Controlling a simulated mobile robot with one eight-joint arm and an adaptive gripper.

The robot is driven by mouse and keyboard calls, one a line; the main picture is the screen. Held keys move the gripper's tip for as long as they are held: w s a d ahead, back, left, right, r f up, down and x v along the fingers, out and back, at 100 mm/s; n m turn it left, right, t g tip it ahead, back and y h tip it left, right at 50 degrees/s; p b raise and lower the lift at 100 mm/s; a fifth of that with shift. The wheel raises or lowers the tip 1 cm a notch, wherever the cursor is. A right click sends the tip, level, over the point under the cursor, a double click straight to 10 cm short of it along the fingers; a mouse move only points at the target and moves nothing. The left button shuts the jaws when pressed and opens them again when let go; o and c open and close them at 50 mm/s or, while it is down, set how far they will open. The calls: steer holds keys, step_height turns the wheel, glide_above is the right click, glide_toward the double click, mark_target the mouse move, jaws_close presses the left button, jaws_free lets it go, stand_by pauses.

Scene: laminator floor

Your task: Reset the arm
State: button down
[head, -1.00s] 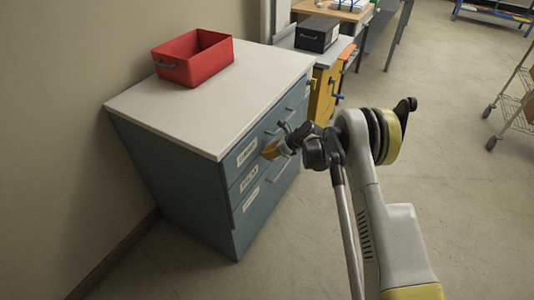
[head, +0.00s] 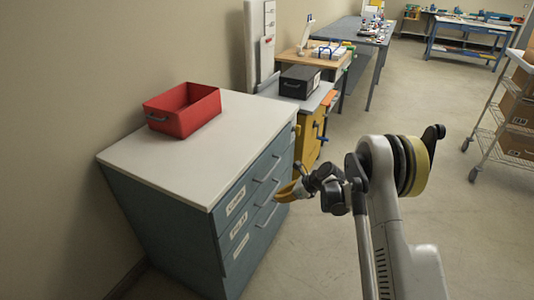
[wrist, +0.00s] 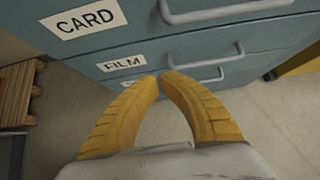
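My gripper (head: 284,193) is in front of the drawers of a blue-grey cabinet (head: 165,220) in the head view. In the wrist view its two yellow fingers (wrist: 160,78) curve together and their tips meet, with nothing between them. Behind the tips are drawer fronts labelled CARD (wrist: 84,21) and FILM (wrist: 122,63), with metal handles. The fingers appear apart from the handles. The drawers look closed. My arm reaches in from the lower right, bent at the elbow.
A red bin (head: 182,110) stands on the cabinet's white top (head: 225,145). A black box (head: 299,82) sits on a bench beyond. A wire cart (head: 490,140) with boxes stands at the right. Open floor (head: 460,230) lies between. A wooden pallet (wrist: 18,95) shows in the wrist view.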

steer(key=s+d+r+n+h, duration=0.1)
steer(key=s+r+n, duration=0.35)
steer(key=r, duration=0.35)
steer(key=s+d+r+n+t+h, duration=0.1)
steer(key=s+d+r+n+h, duration=0.15)
steer(key=s+r, duration=0.45)
steer(key=s+d+r+n, duration=0.1)
steer(key=s+r+n, duration=0.25)
steer(key=r, duration=0.65)
steer(key=s+d+r+n+h, duration=0.1)
steer(key=s+n, duration=0.5)
steer(key=s, duration=0.6)
steer(key=s+d+r+n+t+h, duration=0.1)
steer(key=s+d+r+n+h, duration=0.1)
steer(key=s+n, duration=0.5)
steer(key=s+d+h, duration=0.1)
steer(key=s+d, duration=0.1)
steer(key=s, duration=0.3)
steer(key=shift+d+r+t, duration=0.15)
steer(key=shift+d+t, duration=0.15)
steer(key=shift+n, duration=0.25)
